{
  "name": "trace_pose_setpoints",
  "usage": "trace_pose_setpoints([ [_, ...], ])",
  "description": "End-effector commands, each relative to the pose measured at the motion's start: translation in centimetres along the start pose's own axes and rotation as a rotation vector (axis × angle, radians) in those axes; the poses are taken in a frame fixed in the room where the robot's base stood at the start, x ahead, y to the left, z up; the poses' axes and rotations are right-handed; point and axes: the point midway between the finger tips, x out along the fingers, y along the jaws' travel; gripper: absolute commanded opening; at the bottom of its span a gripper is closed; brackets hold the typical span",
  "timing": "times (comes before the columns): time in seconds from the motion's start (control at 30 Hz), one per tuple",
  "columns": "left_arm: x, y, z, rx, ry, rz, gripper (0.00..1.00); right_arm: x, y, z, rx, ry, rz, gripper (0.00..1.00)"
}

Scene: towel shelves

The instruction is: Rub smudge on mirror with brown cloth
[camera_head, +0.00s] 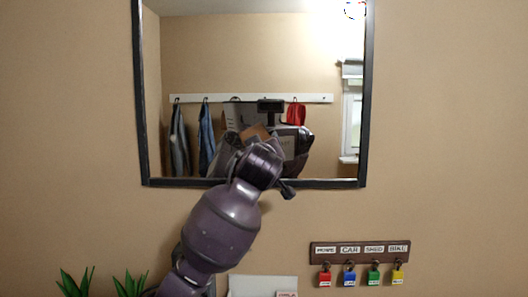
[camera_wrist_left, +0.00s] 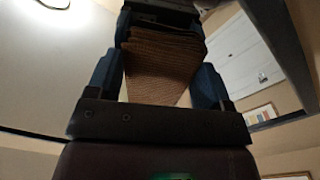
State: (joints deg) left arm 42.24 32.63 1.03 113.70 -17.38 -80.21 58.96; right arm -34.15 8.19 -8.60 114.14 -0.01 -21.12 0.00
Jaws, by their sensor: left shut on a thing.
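The mirror (camera_head: 139,100) hangs on the wall in a dark frame. A small, faint mark with a dark broken outline (camera_head: 355,10) shows at its upper right, in a bright area; it may be the smudge. My left arm comes up from below to the lower middle of the mirror. My left gripper (camera_wrist_left: 158,48) is shut on the ribbed brown cloth (camera_wrist_left: 160,75), which is folded between its fingers in the left wrist view. In the head view my wrist hides the fingers, and a brown patch shows above it, apparently the cloth's reflection. My right gripper is not seen directly.
A key rack (camera_head: 360,249) with several coloured tags hangs below the mirror at right. Green plants (camera_head: 75,284) stand at the lower left, and a white object (camera_head: 262,285) is at the bottom. Hooks, hanging clothes and a window show as reflections. The wall beside the mirror is clear.

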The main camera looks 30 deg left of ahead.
Motion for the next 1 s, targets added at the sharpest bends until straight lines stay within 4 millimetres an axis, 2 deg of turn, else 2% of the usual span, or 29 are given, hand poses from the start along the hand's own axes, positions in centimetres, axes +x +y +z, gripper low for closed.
trace_pose_setpoints([
  [0.27,-1.4,0.1,0.0,-0.002,-0.002,0.0,0.52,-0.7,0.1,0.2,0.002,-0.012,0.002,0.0],
  [0.8,-5.6,0.1,0.0,-0.002,-0.001,0.0,0.52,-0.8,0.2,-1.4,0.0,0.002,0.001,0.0],
  [1.0,-6.0,0.0,0.0,0.0,-0.001,0.0,0.52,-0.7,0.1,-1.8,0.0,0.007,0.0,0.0],
])
